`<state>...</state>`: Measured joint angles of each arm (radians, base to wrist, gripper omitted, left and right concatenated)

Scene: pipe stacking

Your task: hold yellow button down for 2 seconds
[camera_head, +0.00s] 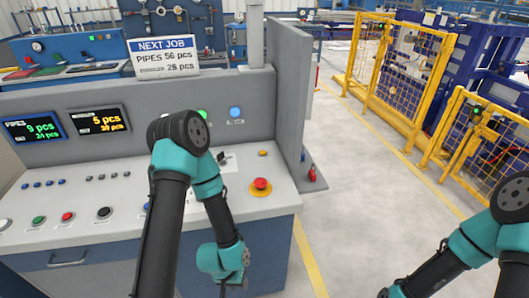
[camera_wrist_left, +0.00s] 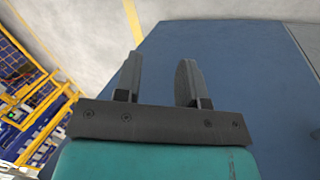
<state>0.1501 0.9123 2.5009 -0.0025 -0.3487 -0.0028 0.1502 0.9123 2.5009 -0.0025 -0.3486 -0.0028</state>
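The small yellow button (camera_head: 262,153) is on the sloped console top, behind the red mushroom button (camera_head: 261,184) with its yellow base. Nothing touches the yellow button. My left arm reaches over the console and its wrist hangs low in front of the console's front edge, so the fingers are mostly out of the head view. In the left wrist view my left gripper (camera_wrist_left: 158,80) is open and empty, with its two dark fingers apart over a blue surface. The yellow button is not in the left wrist view. My right gripper is not in view; only my right arm shows at lower right.
The grey console (camera_head: 120,210) carries several buttons and two displays (camera_head: 97,120). A NEXT JOB sign (camera_head: 165,56) stands above it. A raised grey side panel (camera_head: 289,80) bounds the console's right side. Yellow fencing (camera_head: 420,60) stands beyond open floor at right.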

